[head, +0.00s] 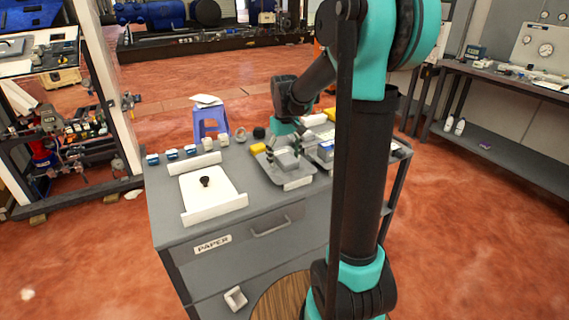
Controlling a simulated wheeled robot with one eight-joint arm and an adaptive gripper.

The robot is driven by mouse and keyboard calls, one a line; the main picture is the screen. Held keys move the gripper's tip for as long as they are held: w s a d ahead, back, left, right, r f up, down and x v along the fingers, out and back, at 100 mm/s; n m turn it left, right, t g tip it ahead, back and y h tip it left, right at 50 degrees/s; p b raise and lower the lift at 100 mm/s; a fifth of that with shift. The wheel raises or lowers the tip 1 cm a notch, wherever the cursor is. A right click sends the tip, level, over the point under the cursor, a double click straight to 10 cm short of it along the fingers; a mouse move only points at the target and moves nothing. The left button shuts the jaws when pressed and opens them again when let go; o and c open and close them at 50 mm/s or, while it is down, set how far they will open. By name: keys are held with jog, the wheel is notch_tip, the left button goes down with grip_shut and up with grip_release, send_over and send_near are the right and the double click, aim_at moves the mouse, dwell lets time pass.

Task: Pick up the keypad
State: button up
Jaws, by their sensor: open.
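My gripper (284,147) is at the grey tray (299,184) on the workbench, with its dark fingers pointing down and apart. A light grey block (288,161) lies in this tray, right below the fingers. It may be the keypad, but it is too small to tell. I cannot tell whether the fingers touch it. The gripper is open and holds nothing that I can see. My own arm hides part of the bench to the right.
A second tray (322,166) with parts sits to the right.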

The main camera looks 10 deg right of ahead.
jog(key=shift+s, duration=0.1)
jog(key=c, duration=1.2)
jog(key=shift+c, duration=0.2)
